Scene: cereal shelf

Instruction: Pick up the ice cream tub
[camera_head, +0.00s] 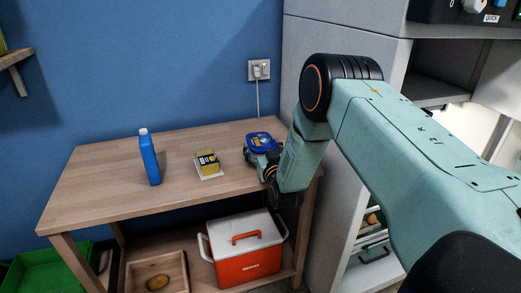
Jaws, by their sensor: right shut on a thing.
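The ice cream tub (261,140) has a round blue lid with a yellow mark and is at the right end of the wooden table. My right gripper (262,158) is at the tub's near side, shut on it, and my arm comes in from the right. The gripper hides the tub's lower part, so I cannot tell whether it touches the tabletop. My left gripper is not in view.
On the table (100,190) stand a blue bottle (149,160) and a yellow box (208,162) on a white base. A red cooler (248,262) with a white lid and a wooden crate (132,275) are on the lower shelf. A grey cabinet (295,50) stands right of the table.

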